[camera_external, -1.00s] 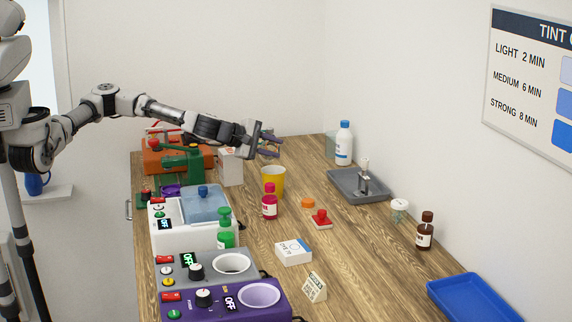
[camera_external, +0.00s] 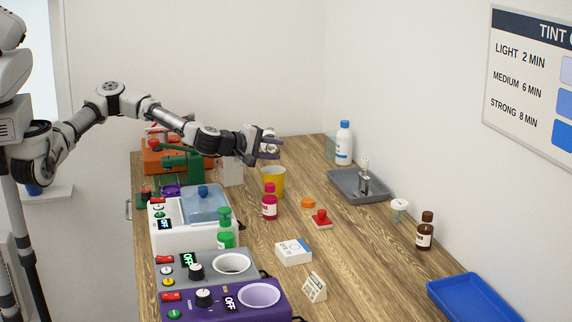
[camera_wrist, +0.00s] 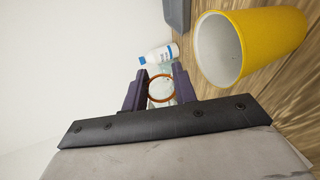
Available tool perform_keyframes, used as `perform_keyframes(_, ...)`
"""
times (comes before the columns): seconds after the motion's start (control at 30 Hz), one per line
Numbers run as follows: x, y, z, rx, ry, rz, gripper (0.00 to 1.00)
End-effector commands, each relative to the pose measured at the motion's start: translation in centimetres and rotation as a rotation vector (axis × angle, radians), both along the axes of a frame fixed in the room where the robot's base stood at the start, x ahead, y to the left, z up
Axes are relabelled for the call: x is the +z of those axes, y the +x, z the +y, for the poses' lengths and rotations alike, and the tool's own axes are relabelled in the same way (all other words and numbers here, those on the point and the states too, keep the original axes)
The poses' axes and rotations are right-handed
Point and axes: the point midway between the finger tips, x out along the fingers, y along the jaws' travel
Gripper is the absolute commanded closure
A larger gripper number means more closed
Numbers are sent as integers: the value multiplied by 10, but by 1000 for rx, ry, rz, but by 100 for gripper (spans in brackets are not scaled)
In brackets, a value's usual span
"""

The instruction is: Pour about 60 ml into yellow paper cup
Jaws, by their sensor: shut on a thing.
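My gripper (camera_external: 268,146) is shut on a small clear vessel with an orange-brown rim (camera_wrist: 161,88); the wrist view looks onto its round rim between the two dark purple fingers. What the vessel holds is hard to tell. In the outside view the vessel is small and partly hidden by the fingers. The yellow paper cup (camera_external: 273,181) stands upright on the wooden counter, just below my gripper. In the wrist view the yellow cup (camera_wrist: 268,45) is at the upper right, apart from the vessel, and its visible white inside shows no liquid.
A crimson bottle (camera_external: 270,203) stands just in front of the cup. A white carton (camera_external: 230,168) is left of it. A white bottle with blue cap (camera_external: 344,146) and a grey tray (camera_external: 345,184) are behind right. Machines line the left edge (camera_external: 190,235).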

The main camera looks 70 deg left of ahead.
Motion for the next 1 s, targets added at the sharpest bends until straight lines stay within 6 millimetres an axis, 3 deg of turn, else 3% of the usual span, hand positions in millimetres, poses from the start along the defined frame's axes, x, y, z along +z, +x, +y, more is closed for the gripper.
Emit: perform_keyframes(1.0, -8, 1, 0, 0, 124, -19, 100)
